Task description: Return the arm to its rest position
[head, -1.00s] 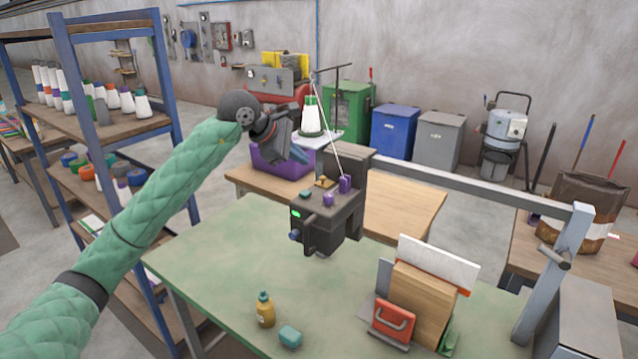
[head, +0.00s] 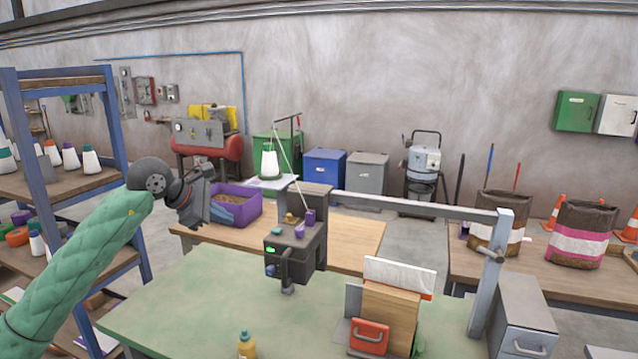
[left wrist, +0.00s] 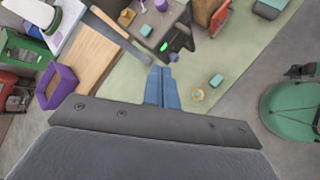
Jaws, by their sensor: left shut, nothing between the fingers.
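My left arm, in a green quilted sleeve, comes in from the left in the head view. Its gripper (head: 196,208) is raised in the air left of the purple bin and touches nothing that I can see. In the left wrist view the blue fingers (left wrist: 162,88) are together and empty, above the green table. My right gripper shows in neither view.
A blue shelf (head: 140,235) with cones stands close to my left arm. A purple bin (head: 245,208) stands behind. Air above the table's left part is free.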

